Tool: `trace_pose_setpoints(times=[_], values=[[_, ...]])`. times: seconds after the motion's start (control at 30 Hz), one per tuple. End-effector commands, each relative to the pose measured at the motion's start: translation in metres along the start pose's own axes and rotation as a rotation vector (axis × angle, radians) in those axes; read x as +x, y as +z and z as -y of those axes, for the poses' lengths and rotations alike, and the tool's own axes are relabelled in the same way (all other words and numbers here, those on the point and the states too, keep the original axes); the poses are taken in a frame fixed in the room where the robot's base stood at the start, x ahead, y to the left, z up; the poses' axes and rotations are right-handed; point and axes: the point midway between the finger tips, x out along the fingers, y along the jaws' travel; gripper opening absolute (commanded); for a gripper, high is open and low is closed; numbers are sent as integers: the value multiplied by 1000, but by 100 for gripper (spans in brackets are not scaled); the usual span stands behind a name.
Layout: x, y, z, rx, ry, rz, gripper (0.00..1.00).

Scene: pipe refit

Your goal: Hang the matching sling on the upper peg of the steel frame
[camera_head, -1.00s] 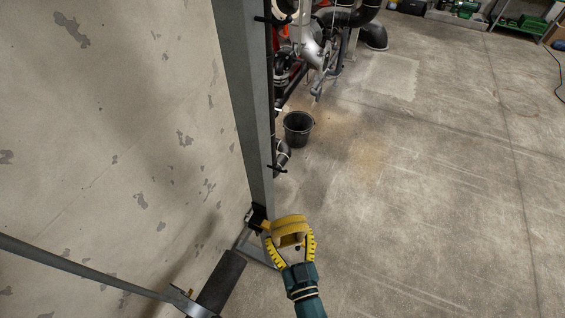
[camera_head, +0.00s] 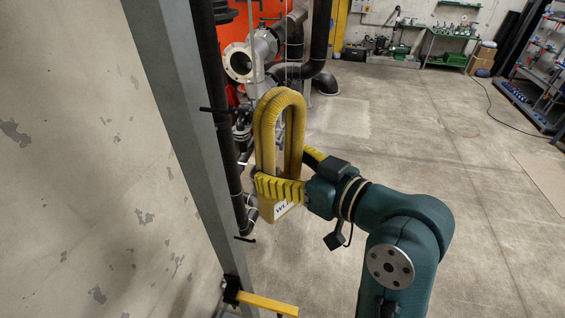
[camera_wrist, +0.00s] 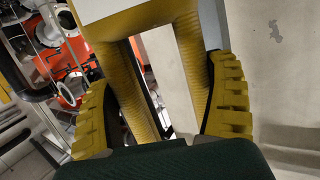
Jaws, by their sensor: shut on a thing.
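A yellow ribbed sling (camera_head: 268,135) hangs together as an upright loop, with its bend at the top and a white lettered label (camera_head: 284,208) low down. My gripper (camera_head: 288,174) is shut on it. In the wrist view the sling's two legs (camera_wrist: 191,60) pass between my yellow fingers (camera_wrist: 160,105). The grey steel frame post (camera_head: 182,100) stands to the left, apart from the sling in the picture. Its upper peg (camera_head: 212,110) is a short dark rod left of the loop's upper part. A lower peg (camera_head: 244,239) shows below. The depth gap between loop and peg is unclear.
A yellow bar (camera_head: 267,303) in a black bracket sticks out low on the post. A patchy wall (camera_head: 70,150) is left of the post. Dark pipes and a flanged pipe (camera_head: 240,62) stand behind. Open concrete floor (camera_head: 400,130) lies to the right.

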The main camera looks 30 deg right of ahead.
Motion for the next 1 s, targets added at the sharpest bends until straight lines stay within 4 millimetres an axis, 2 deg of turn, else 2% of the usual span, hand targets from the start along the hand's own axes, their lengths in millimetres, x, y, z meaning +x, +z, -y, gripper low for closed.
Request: trace_pose_setpoints(times=[1.0], values=[[54,-5,31,-1,0,-7,48]])
